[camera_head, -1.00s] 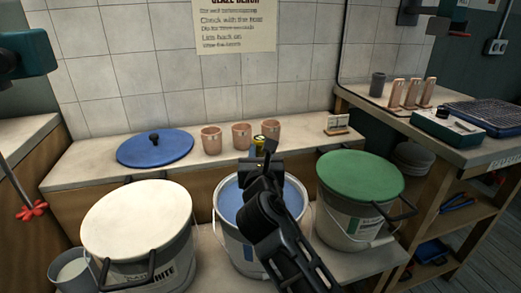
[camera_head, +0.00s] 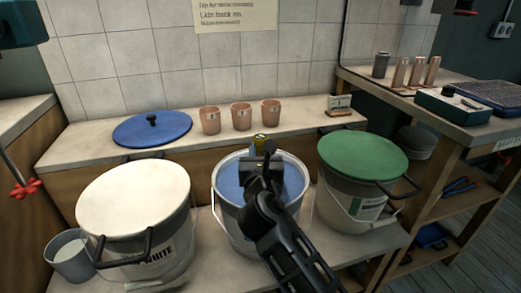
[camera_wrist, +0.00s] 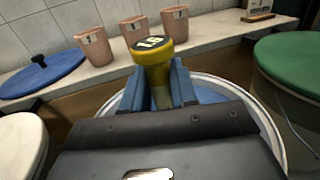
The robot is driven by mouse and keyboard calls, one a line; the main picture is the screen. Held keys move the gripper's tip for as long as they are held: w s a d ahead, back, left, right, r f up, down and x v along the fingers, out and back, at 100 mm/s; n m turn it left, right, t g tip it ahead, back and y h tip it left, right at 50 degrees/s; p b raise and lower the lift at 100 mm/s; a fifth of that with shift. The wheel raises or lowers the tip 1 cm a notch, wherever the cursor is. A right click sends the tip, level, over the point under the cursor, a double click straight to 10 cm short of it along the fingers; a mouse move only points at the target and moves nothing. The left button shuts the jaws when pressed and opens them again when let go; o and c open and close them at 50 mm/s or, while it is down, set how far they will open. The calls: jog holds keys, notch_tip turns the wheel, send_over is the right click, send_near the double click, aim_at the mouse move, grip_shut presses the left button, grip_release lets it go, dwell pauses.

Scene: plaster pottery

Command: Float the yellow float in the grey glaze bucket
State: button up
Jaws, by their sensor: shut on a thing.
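The yellow float (camera_wrist: 153,58) has a dark round top with a light number on it. My gripper (camera_wrist: 160,88) is shut on it, with a blue finger on each side. In the head view the float (camera_head: 260,139) shows as a small yellow piece just beyond my gripper (camera_head: 262,152). The open grey bucket (camera_head: 305,220) holds blue glaze (camera_head: 228,187). My gripper and arm are over this bucket and hide part of the glaze and rim. The float appears above the glaze, near the far rim; its lower end is hidden by my gripper.
A bucket with a white lid (camera_head: 135,198) stands to the left and one with a green lid (camera_head: 362,157) to the right. A blue lid (camera_head: 152,128) and clay cups (camera_head: 242,115) rest on the ledge behind. A small pail (camera_head: 72,255) is at far left.

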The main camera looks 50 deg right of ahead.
jog(key=o, duration=1)
jog(key=shift+s+a+f, duration=0.1)
jog(key=v, duration=0.7)
jog(key=shift+s+a+p, duration=0.2)
jog(key=shift+p, duration=0.15)
